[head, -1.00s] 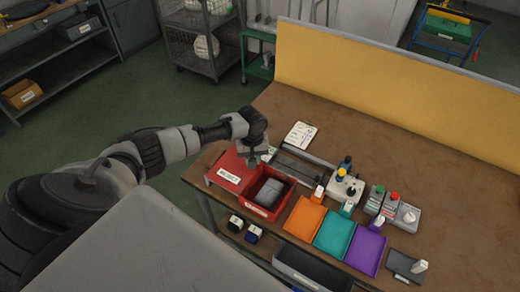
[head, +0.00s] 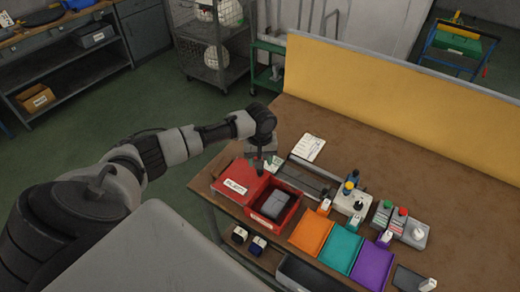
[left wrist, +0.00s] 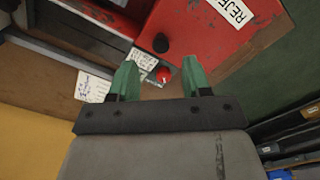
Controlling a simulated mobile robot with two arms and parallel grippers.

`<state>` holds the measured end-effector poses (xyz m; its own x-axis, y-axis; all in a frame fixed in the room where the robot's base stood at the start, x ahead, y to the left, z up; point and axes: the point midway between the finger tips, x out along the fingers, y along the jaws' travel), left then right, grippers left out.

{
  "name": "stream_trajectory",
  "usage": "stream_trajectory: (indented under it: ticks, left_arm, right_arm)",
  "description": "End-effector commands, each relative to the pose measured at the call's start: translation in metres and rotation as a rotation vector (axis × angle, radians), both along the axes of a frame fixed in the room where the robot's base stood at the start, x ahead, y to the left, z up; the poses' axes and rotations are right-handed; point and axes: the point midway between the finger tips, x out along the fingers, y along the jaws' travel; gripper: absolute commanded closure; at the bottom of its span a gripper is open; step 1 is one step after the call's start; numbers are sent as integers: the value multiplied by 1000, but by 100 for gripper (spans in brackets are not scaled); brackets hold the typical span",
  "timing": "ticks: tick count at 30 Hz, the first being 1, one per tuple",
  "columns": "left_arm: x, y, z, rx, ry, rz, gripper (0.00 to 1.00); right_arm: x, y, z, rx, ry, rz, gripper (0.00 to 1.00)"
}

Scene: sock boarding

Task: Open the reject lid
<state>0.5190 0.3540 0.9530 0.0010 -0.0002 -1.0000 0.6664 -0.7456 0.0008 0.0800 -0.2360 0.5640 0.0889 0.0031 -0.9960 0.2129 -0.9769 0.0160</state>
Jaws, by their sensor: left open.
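The reject lid (head: 237,187) is a red panel with a white label, on the left part of the workbench. In the left wrist view its red surface (left wrist: 200,45) carries a label starting "REJE" and a black round knob (left wrist: 161,43). My left gripper (head: 262,160) is above the lid's far edge, pointing down. In the left wrist view its green fingers (left wrist: 159,77) are spread and empty, with the black knob ahead of the gap. I cannot tell whether they touch anything. The lid appears closed. My right gripper is not in view.
A red bin (head: 294,211) holding a grey item adjoins the lid. Orange (head: 311,232), teal (head: 340,248) and purple (head: 372,263) trays lie to the right. A white note (head: 308,147) lies behind.

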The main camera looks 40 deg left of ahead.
Motion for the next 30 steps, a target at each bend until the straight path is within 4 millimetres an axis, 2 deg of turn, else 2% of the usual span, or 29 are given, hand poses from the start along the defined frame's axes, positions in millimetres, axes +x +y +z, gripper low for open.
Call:
stream_trajectory:
  ticks: [6,12,30]
  left_arm:
    - [0,0,40,0,-3,0,52]
    - [0,0,58,-1,-1,1,52]
    - [-1,-2,58,-1,1,-8,52]
  right_arm:
    - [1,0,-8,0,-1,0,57]
    - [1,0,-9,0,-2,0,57]
    - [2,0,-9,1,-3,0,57]
